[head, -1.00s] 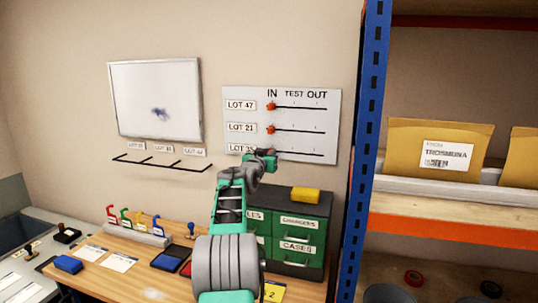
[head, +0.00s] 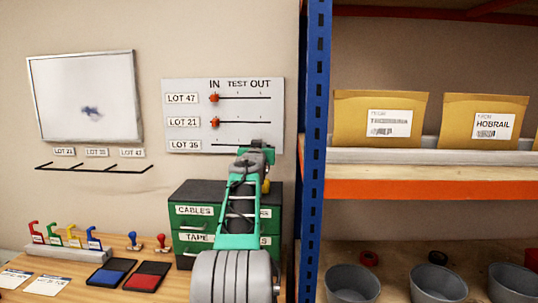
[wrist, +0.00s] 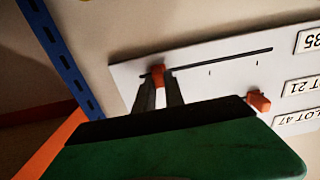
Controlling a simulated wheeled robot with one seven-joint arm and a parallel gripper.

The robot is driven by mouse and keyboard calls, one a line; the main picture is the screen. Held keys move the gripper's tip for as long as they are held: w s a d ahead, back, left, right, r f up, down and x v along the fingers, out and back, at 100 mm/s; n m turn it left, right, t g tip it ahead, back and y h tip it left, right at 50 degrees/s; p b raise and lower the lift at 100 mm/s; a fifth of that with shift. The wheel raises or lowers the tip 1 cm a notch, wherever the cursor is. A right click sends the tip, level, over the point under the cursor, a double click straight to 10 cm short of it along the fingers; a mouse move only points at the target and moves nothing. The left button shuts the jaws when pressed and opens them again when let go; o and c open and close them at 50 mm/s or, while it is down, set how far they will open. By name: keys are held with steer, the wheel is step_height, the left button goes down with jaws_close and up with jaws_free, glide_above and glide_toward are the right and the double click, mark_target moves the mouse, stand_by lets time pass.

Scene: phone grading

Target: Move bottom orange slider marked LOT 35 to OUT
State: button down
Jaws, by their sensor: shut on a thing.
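The white slider board (head: 178,91) hangs on the wall, with IN, TEST and OUT printed along its top. The bottom LOT 35 slot (head: 222,146) runs across it. In the wrist view the board is upside down. My gripper (wrist: 158,80) is shut on the orange LOT 35 slider (wrist: 157,70), near the left end of its slot there, which is the OUT side. The OUT tick is hidden. In the head view my gripper (head: 260,145) is below the OUT label, and the slider is hidden by it.
The LOT 47 slider (head: 214,98) and LOT 21 slider (head: 214,122) sit under IN. The blue shelf post (head: 316,120) stands close to the board's right. Green drawers (head: 193,225) are below, and a whiteboard (head: 85,95) hangs left.

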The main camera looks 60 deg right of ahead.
steer(key=shift+s, duration=0.1)
steer(key=shift+d, duration=0.1)
steer(key=c, duration=1.4)
jaws_free()
steer(key=shift+s, duration=0.1)
steer(key=b+v, duration=0.3)
steer(key=v, duration=0.5)
steer(key=shift+d, duration=0.1)
